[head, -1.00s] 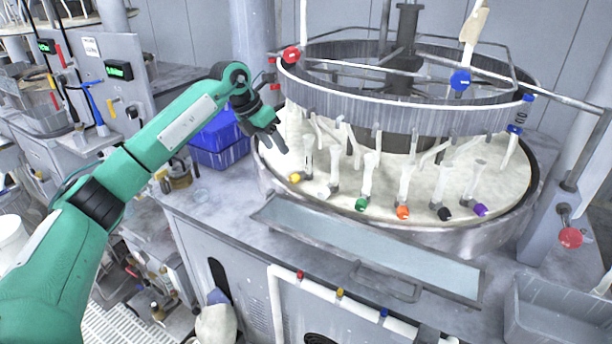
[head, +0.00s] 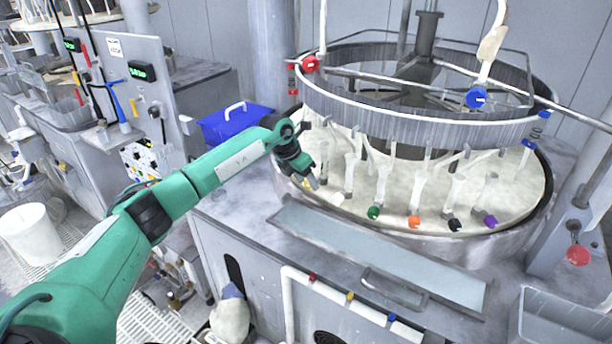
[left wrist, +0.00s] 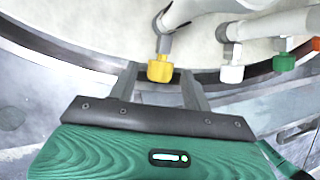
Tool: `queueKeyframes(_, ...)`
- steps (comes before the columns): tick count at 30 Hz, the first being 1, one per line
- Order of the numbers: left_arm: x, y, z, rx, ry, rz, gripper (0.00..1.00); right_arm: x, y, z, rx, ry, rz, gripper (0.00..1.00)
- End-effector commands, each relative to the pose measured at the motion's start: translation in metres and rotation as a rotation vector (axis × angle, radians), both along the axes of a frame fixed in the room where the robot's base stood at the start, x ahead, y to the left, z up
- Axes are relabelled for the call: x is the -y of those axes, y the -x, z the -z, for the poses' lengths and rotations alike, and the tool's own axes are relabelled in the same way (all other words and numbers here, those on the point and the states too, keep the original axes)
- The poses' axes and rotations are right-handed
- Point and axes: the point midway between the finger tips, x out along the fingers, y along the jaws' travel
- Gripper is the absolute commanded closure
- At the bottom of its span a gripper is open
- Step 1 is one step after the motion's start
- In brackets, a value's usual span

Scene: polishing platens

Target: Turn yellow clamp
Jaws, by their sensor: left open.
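The yellow clamp (left wrist: 160,70) shows in the left wrist view at the end of a pale tube, near the platen's rim. My left gripper (left wrist: 162,76) is open, with one finger on each side of the yellow clamp in that view. I cannot tell whether the fingers touch it. In the head view my left gripper (head: 310,180) is at the left front of the round platen (head: 400,205) and hides the yellow clamp. My right gripper is in neither view.
White (head: 338,198), green (head: 374,212), orange (head: 413,222), black (head: 454,224) and purple (head: 490,221) clamps line the platen's front to the right. A metal ring (head: 420,110) hangs above. A blue box (head: 235,122) stands behind my left arm.

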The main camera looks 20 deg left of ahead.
Motion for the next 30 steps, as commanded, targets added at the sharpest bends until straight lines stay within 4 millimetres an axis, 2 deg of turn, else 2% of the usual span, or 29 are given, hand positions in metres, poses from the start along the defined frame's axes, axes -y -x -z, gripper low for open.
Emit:
queueKeyframes(10,0.001,-0.001,0.004,0.000,-0.001,0.000,0.51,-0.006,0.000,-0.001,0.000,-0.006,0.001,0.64)
queueKeyframes(17,0.001,-0.001,0.004,0.000,-0.001,0.000,0.96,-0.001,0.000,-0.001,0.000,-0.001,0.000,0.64)
queueKeyframes(23,-0.001,-0.002,0.007,-0.012,0.026,-0.003,0.96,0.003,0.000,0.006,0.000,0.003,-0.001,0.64)
queueKeyframes(30,-0.005,-0.004,0.012,-0.095,0.203,-0.006,0.96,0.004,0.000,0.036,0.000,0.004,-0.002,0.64)
